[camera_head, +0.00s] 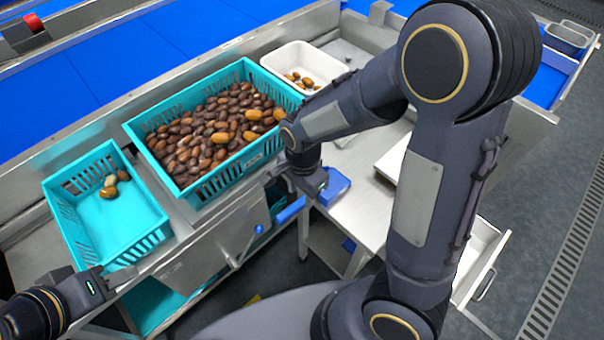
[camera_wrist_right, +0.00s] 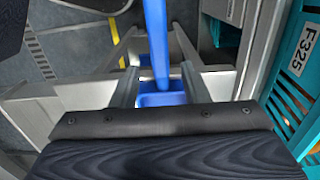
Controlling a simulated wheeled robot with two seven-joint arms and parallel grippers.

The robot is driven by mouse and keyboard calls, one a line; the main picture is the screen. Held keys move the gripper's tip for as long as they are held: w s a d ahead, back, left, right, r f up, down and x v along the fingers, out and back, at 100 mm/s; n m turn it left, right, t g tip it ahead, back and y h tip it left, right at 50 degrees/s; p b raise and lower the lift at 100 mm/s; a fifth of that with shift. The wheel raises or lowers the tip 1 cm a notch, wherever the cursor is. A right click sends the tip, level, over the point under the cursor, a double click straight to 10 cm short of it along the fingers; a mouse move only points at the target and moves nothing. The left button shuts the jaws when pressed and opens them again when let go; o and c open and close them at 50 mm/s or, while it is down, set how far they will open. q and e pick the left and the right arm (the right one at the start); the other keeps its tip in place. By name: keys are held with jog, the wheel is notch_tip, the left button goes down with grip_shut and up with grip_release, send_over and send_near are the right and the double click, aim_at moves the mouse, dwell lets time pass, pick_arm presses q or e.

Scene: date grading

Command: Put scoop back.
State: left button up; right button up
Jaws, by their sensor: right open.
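A blue scoop (camera_head: 336,187) lies at the left edge of the steel side table, its handle (camera_head: 291,211) pointing left past the edge. My right gripper (camera_head: 304,208) is over the scoop and partly hides it. In the right wrist view, my right gripper (camera_wrist_right: 153,62) is open, with the scoop's blue handle (camera_wrist_right: 156,40) running between its two fingers. I cannot tell whether either finger touches it. My left gripper (camera_head: 122,276) is at the lower left, beside the small teal crate's near corner, with no object visible in it; its jaw opening is unclear.
A large teal crate (camera_head: 182,192) full of dates stands left of my right gripper. A smaller teal crate (camera_head: 95,232) holds a few dates. A white tub (camera_head: 283,57) with several dates stands behind. A blue conveyor (camera_head: 110,60) runs along the back.

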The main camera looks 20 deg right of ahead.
notch_tip(320, 180, up, 6)
jog(key=r, duration=0.1)
jog(key=s+d+r+n+t+y, duration=0.1)
jog(key=s+d+r+n+t, duration=0.1)
jog(key=s+n, duration=0.4)
jog(key=s+d+r+n+t+y, duration=0.2)
jog(key=s+d+r+n+t, duration=0.1)
jog(key=s+r+n, duration=0.2)
jog(key=shift+s+d+r+n+t+p, duration=0.15)
jog(key=shift+s+r+n+t+p, duration=0.2)
jog(key=shift+s+r, duration=0.55)
jog(key=shift+s+f, duration=0.15)
jog(key=shift+c, duration=0.5)
